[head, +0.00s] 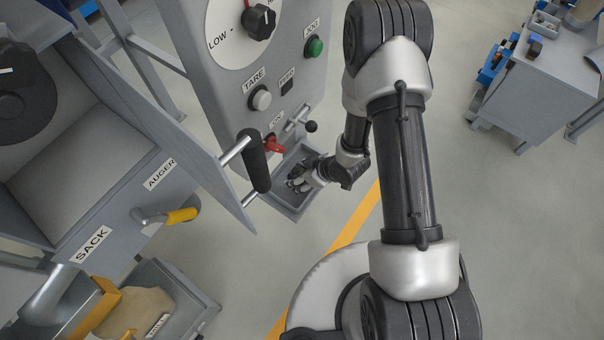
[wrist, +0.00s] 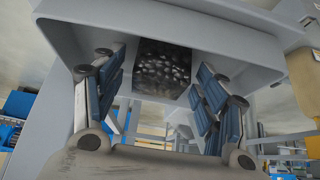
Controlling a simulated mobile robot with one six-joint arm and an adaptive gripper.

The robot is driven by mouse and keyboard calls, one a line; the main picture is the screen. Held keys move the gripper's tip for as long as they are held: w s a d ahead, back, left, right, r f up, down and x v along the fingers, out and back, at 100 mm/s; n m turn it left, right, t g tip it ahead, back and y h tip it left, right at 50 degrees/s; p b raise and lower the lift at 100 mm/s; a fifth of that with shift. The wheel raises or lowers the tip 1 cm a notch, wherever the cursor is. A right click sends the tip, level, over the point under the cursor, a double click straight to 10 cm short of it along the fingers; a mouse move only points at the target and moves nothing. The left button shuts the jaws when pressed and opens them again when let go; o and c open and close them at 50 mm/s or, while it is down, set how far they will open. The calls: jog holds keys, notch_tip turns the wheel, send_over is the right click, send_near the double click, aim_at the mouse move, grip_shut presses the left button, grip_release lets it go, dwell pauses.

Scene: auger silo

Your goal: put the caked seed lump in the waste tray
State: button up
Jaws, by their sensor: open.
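A dark block with pale specks, which looks like the caked seed lump (wrist: 162,66), sits inside a grey box-like opening in the wrist view. My gripper (wrist: 158,92) is open, with its two blue-padded fingers on either side of the lump. Gaps show between the pads and the lump. In the head view my gripper (head: 299,182) reaches into a grey open box (head: 289,208) at the foot of the control panel; the lump cannot be made out there. I cannot tell which container is the waste tray.
A grey bin with a sack (head: 135,312) stands at lower left. A bench (head: 535,95) stands at upper right. Floor between is clear.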

jog(key=d+r+m+t+h+p, duration=0.15)
jog(key=d+r, duration=0.35)
jog(key=r, duration=0.5)
jog(key=d+r+m+h+p, duration=0.15)
jog(key=d+r, duration=0.35)
jog(key=r, duration=0.6)
jog(key=d+r+m+h+p, duration=0.1)
jog(key=d+r+h, duration=0.3)
jog(key=r, duration=0.6)
jog(key=s+a+r+m+y, duration=0.1)
jog(key=s+r+m, duration=0.5)
jog(key=s+r, duration=0.9)
jog(key=s+a+g, duration=0.1)
jog(key=s, duration=0.3)
jog(key=shift+s+y, duration=0.15)
jog(key=shift+y, duration=0.25)
